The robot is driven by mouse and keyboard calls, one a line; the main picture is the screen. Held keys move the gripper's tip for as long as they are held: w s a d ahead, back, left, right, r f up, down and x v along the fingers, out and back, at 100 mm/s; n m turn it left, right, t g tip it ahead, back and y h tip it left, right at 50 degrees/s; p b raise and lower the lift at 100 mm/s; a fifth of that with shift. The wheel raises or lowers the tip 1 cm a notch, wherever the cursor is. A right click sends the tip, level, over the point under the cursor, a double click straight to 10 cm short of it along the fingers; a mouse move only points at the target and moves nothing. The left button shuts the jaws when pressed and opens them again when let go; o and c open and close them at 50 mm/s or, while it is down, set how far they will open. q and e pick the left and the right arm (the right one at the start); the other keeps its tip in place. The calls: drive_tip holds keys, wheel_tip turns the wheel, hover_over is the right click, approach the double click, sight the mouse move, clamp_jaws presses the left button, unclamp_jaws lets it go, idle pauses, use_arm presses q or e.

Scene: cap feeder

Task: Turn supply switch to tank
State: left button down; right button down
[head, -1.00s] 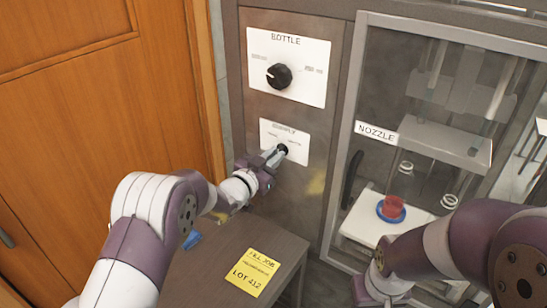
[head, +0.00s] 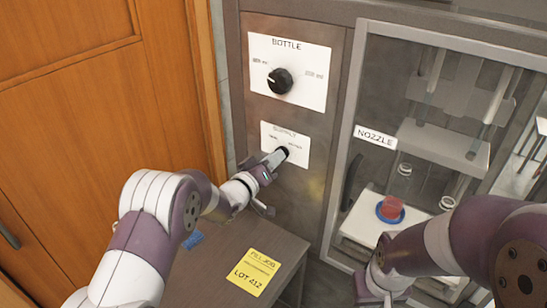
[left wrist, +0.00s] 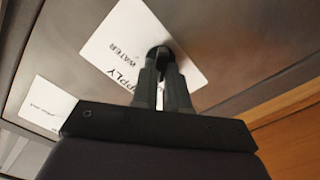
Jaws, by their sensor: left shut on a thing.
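The supply switch (head: 285,150) is a small black knob on a white plate (head: 299,140) marked "SUPPLY", low on the metal panel. My left gripper (head: 280,155) is shut on this knob, with its fingers pointing at the panel. In the left wrist view the fingers (left wrist: 162,62) close on the dark knob (left wrist: 159,51), and "WATER" can be read on the plate. The knob's pointer is hidden by the fingers, so I cannot tell its setting. My right gripper (head: 372,288) is low in front of the glazed cabinet, and its fingers are unclear.
A larger black bottle knob (head: 280,81) is above on its own plate. To the right is the glazed cabinet with a nozzle label (head: 375,137) and a red cap on a blue ring (head: 390,209). A side table (head: 215,285) carries a yellow note (head: 252,271).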

use_arm(q)
drive_tip(key=shift+n, duration=0.6)
drive_tip(key=c, duration=1.1)
unclamp_jaws()
drive_tip(key=shift+c, duration=0.2)
drive_tip(key=shift+a, duration=0.1)
drive_tip(key=b+v, duration=0.1)
drive_tip(key=v, duration=1.1)
drive_tip(key=shift+s+a, duration=0.15)
drive_tip(key=shift+s, duration=0.15)
